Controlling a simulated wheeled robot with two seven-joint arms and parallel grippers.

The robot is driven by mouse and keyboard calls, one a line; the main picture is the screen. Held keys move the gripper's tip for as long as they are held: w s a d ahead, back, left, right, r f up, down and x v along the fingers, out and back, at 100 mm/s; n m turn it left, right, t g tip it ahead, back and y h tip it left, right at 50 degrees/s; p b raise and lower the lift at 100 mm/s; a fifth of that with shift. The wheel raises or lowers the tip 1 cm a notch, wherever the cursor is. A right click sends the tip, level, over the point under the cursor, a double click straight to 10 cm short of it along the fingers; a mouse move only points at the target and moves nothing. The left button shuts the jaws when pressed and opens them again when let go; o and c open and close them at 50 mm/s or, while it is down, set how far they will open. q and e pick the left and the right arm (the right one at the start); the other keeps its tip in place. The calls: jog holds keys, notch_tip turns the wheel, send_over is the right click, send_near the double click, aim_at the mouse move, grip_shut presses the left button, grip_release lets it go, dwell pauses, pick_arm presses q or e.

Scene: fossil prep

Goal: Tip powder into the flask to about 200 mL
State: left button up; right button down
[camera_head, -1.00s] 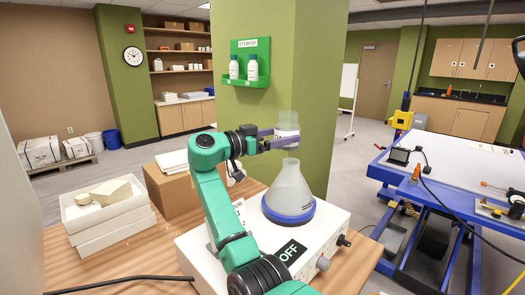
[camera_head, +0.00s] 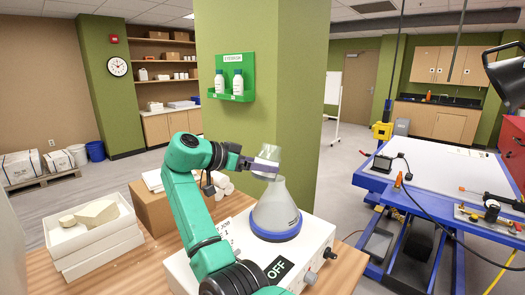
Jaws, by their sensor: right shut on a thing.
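The conical flask (camera_head: 276,208) stands upright on the white instrument (camera_head: 318,240), with a blue ring around its base. Its pale grey lower part may be contents; I cannot read a level. My right gripper (camera_head: 262,164) is shut on a clear jar (camera_head: 270,153) with a white band. The jar is tilted and sits just above the flask's mouth, its lower part close to the rim. I cannot tell whether they touch or whether powder is falling. My left gripper is not in view.
A white tray (camera_head: 95,245) with pale pieces and a cardboard box (camera_head: 152,208) stand left on the wooden bench. A green eyewash station (camera_head: 233,76) hangs on the pillar behind. A blue-framed table (camera_head: 440,185) stands at right.

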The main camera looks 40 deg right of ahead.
jog(key=y+p, duration=0.1)
jog(key=p, duration=0.1)
jog(key=y+p, duration=0.2)
jog(key=p, duration=0.1)
jog(key=y+p, duration=0.2)
jog(key=p, duration=0.1)
jog(key=shift+a+f+n, duration=0.1)
jog(key=shift+a+n, duration=0.25)
jog(key=shift+n, duration=0.05)
jog(key=shift+d+y, duration=0.15)
jog(key=shift+y, duration=0.95)
jog(key=shift+d+n+y+b, duration=0.2)
jog(key=shift+n+y+b, duration=0.1)
jog(key=shift+y, duration=0.6)
jog(key=shift+a, duration=0.15)
